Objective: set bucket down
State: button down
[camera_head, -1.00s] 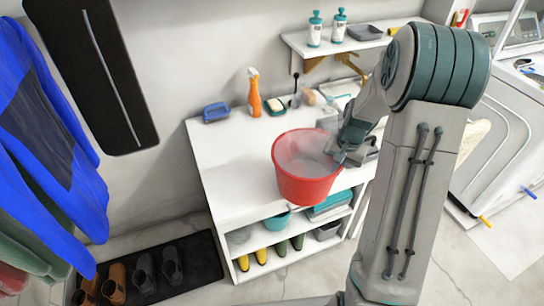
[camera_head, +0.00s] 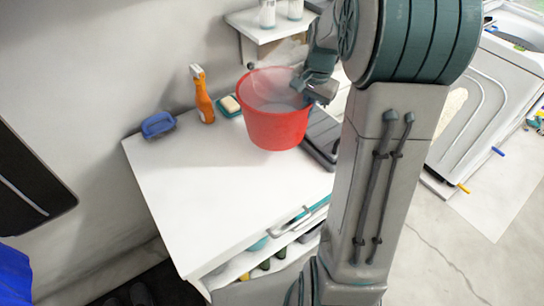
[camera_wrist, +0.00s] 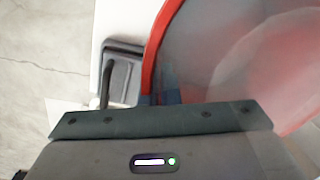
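The red bucket (camera_head: 272,125) is upright over the right part of the white shelf unit's top (camera_head: 220,185) in the head view. I cannot tell whether its base touches the top. My gripper (camera_head: 305,90) is at the bucket's right rim and appears shut on it. In the wrist view the red rim (camera_wrist: 152,60) and the greyish inside of the bucket (camera_wrist: 215,60) fill the right side, just beyond my gripper (camera_wrist: 160,110). The fingertips are mostly hidden.
An orange spray bottle (camera_head: 203,98), a soap dish (camera_head: 229,106) and a blue brush-like item (camera_head: 158,124) stand along the back. A dark tray (camera_head: 322,135) lies to the bucket's right. A wall shelf (camera_head: 262,27) hangs behind. The front left top is clear.

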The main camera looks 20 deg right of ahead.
jog(key=s+a+f, duration=0.5)
jog(key=a+f, duration=0.1)
jog(key=f, duration=0.3)
jog(key=shift+s+a+f, duration=0.15)
jog(key=shift+s+a, duration=0.2)
jog(key=shift+s, duration=0.05)
jog(key=shift+f, duration=0.1)
jog(key=c, duration=1.7)
grip_release()
notch_tip(320, 180, up, 12)
jog(key=s, duration=0.1)
jog(key=s+a+n, duration=0.1)
jog(key=s+n, duration=0.2)
jog(key=s, duration=0.1)
jog(key=s+a+r+n+t, duration=0.1)
jog(key=s+a+n, duration=0.1)
jog(key=s, duration=0.3)
jog(key=s+a+r+n+p, duration=0.1)
jog(key=s+a+n, duration=0.1)
jog(key=s+n, duration=0.2)
jog(key=shift+s+a+r+n+t+h, duration=0.15)
jog(key=shift+a+n+t+h, duration=0.1)
jog(key=shift+n+t+h, duration=0.15)
